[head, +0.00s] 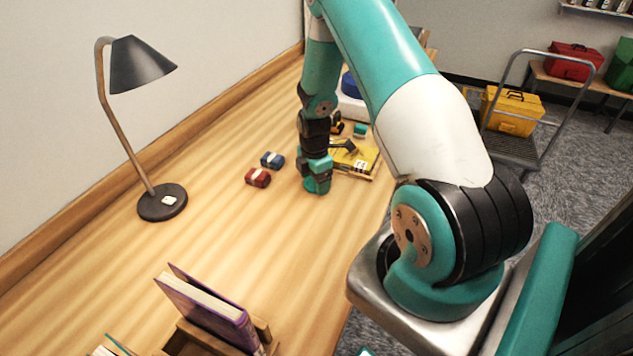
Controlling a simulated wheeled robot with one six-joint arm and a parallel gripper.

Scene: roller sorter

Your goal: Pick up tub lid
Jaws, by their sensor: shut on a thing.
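My gripper (344,146) is small and dark in the head view, at the end of my arm beyond the teal wrist. It is low over the table, at a flat yellow piece (360,166) with a white label. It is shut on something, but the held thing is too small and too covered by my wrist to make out. I cannot tell for sure which thing is the tub lid. The yellow piece is partly hidden behind my wrist and gripper.
A red block (257,178) and a blue block (272,160) lie left of my wrist. A small teal thing (360,130) lies beyond my gripper. A black lamp (162,202) stands at left, a purple book (205,308) in front. The wooden table (270,250) between is clear.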

